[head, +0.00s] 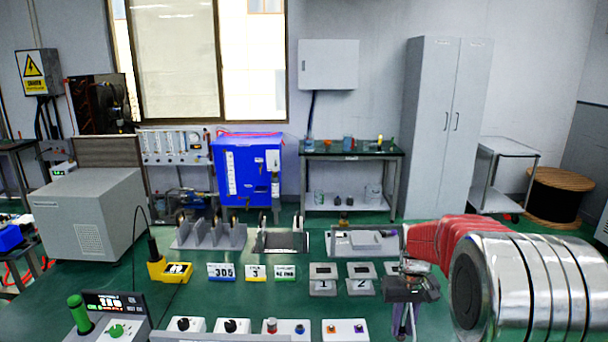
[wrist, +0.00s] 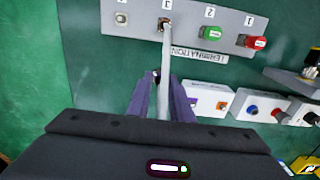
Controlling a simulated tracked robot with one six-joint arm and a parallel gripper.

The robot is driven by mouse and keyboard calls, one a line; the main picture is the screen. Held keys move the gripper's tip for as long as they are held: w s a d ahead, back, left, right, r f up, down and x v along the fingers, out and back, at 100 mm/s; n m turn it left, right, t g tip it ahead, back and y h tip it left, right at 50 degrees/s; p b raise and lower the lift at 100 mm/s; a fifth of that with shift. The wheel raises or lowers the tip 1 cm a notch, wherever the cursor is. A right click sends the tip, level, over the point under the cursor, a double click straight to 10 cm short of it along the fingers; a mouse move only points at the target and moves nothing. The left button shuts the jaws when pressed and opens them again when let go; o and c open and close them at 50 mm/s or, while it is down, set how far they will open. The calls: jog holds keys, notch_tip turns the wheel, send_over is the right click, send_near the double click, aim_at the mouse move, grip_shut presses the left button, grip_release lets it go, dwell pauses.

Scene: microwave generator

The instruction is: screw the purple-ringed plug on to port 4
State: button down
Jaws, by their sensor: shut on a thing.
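My gripper (wrist: 163,103) is shut on a slim silver rod-like piece (wrist: 167,60), taken to be the plug. Its far end lies over or in front of the port under label 3 (wrist: 164,23); whether it touches cannot be told. No purple ring shows clearly on it, though the fingers look purple. The grey termination panel (wrist: 188,45) carries a row of ports. The pale, empty-looking port 4 (wrist: 121,18) is left of the rod's tip, its label cut off. Port 2 has a green cap (wrist: 212,33) and port 1 a red cap (wrist: 256,42). My gripper (head: 404,318) points down in the head view.
A white box (head: 345,331) with an orange and a purple fitting stands left of my gripper. Another box (head: 286,328) has red and blue fittings. Numbered grey blocks (head: 323,287) stand behind. Green surface left of the panel (wrist: 50,60) is clear.

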jog(key=shift+s+d+f, duration=0.1)
jog(key=shift+s+d, duration=0.85)
jog(key=shift+d, duration=0.1)
jog(key=shift+s+d+f, duration=0.2)
jog(key=shift+s+d, duration=1.4)
jog(key=shift+d, duration=0.3)
jog(key=shift+s+d, duration=0.1)
jog(key=shift+s+d+f, duration=0.2)
jog(key=shift+s+d, duration=1.2)
jog(key=shift+d, duration=0.2)
jog(key=shift+f, duration=0.2)
jog(key=shift+n, duration=0.3)
jog(key=shift+f, duration=2.75)
jog(key=shift+f, duration=0.5)
jog(key=c, duration=1.5)
grip_release()
